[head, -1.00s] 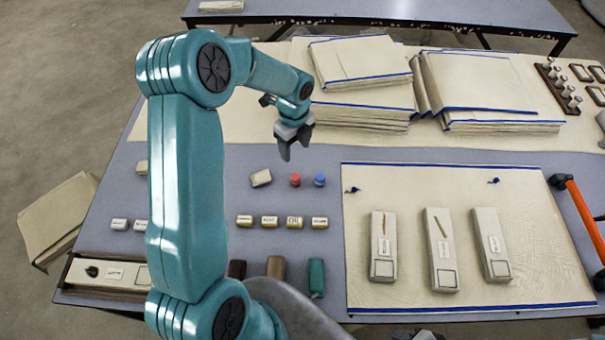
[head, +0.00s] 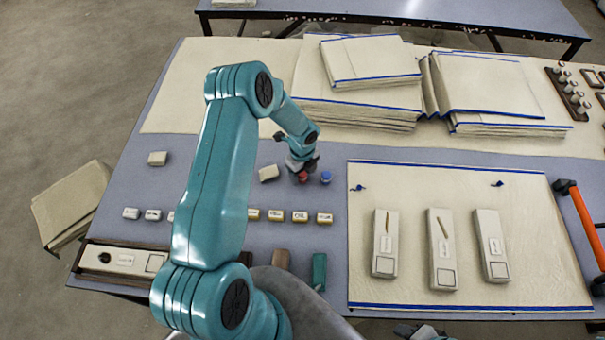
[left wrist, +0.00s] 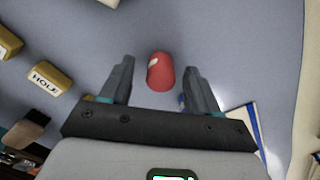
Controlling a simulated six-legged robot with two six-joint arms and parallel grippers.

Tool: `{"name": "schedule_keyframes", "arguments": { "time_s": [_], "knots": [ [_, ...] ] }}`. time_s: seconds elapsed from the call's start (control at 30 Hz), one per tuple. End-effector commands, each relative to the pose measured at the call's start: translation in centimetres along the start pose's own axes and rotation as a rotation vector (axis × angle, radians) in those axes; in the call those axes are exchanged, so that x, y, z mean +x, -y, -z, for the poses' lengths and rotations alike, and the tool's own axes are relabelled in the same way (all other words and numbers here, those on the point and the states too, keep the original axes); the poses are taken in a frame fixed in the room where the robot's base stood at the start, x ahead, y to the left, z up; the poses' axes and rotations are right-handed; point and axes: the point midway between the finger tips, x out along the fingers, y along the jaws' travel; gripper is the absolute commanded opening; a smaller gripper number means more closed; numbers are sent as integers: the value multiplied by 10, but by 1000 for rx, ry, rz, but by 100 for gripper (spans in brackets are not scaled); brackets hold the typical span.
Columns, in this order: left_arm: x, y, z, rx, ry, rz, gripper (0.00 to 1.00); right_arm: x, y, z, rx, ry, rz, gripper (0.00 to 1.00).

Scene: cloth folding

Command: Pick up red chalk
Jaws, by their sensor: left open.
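The red chalk (head: 303,178) is a short red piece standing on the grey-blue table. My left gripper (head: 302,165) is right above it in the head view and hides part of it. In the left wrist view the red chalk (left wrist: 160,72) shows between and just beyond the two fingertips of my left gripper (left wrist: 160,80). The fingers are apart, with a gap on both sides of the chalk.
The blue chalk (head: 326,177) stands close to the right of the red one. A pale block (head: 268,173) lies close to the left. A row of labelled blocks (head: 300,216) lies nearer. A blue-edged cloth (head: 460,190) with several long blocks covers the right.

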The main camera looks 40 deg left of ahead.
Motion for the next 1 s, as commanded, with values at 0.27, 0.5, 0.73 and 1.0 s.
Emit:
{"name": "schedule_keyframes", "arguments": {
  "time_s": [0.27, 0.5, 0.73, 1.0],
  "knots": [
    [12, 1, 0, 1, 1, 1, 61, -2, 1, 0, 0, 1, 0, 43],
    [12, 1, 0, 1, 0, 1, 6, -2, 1, 0, 0, 1, 0, 43],
    [12, 1, 0, 1, 1, 1, 1, -2, 1, 0, 0, 1, 0, 43],
    [-4, 2, -1, -1, 2, 3, 1, 1, 0, 0, 0, 1, 0, 43]
  ]
}}
